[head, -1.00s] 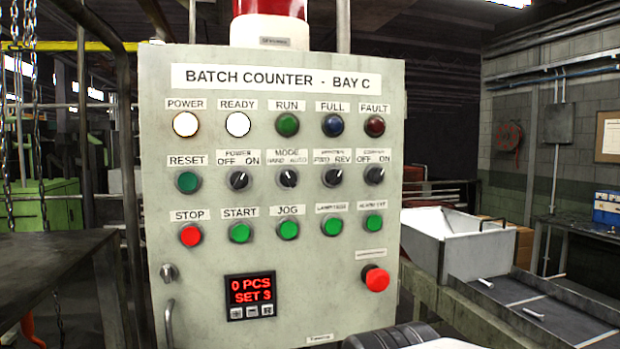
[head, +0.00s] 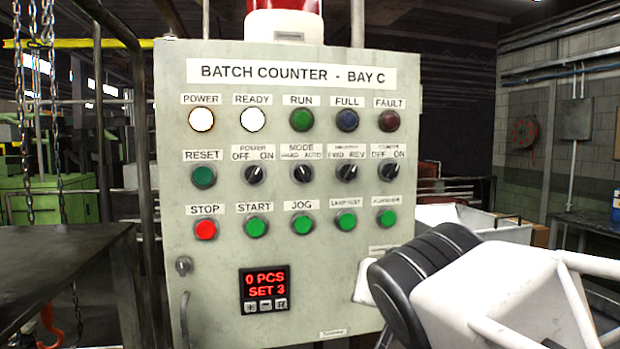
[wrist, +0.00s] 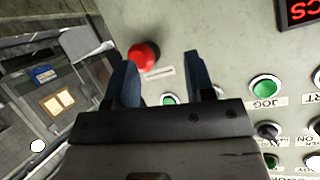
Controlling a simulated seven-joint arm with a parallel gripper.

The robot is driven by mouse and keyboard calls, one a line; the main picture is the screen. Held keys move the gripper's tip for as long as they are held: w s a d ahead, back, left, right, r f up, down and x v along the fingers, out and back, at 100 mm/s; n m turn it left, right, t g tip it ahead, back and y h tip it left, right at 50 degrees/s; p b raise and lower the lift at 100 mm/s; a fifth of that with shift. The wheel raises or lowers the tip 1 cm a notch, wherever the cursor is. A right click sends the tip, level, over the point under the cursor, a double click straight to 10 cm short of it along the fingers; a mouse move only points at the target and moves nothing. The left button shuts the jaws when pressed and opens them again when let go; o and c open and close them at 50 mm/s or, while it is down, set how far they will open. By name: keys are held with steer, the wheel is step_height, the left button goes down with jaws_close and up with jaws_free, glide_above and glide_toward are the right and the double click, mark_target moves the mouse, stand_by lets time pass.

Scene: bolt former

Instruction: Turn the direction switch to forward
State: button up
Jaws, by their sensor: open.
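The direction switch (head: 347,174) is a small black knob under the FWD REV label, in the switch row on the grey panel (head: 225,240). The exact angle of its pointer is too small to tell. In the wrist view, which shows the panel upside down, my gripper seems to hide this switch. My gripper (wrist: 162,78) is open, its two dark blue fingers apart with nothing gripped between them. It is in front of the panel's lower right, near the red stop button (wrist: 145,55). In the head view my arm covers that corner, and the fingertips cannot be made out.
Other black knobs flank the switch: the mode knob (head: 301,173) to its left and another knob (head: 391,171) to its right. Green buttons (head: 346,222) lie just below. A white bin (head: 500,226) stands behind my arm. The space before the panel's upper left is clear.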

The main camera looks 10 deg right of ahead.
mark_target(349, 177)
step_height(349, 177, up, 15)
steer(key=a+m+t+y, duration=0.1)
steer(key=a+t+y, duration=0.1)
steer(key=t, duration=0.4)
steer(key=shift+s+a+r, duration=0.2)
steer(key=shift+s+a, duration=0.1)
steer(key=shift+s, duration=0.1)
steer(key=shift+w, duration=0.25)
steer(key=shift+w, duration=3.65)
steer(key=c, duration=0.8)
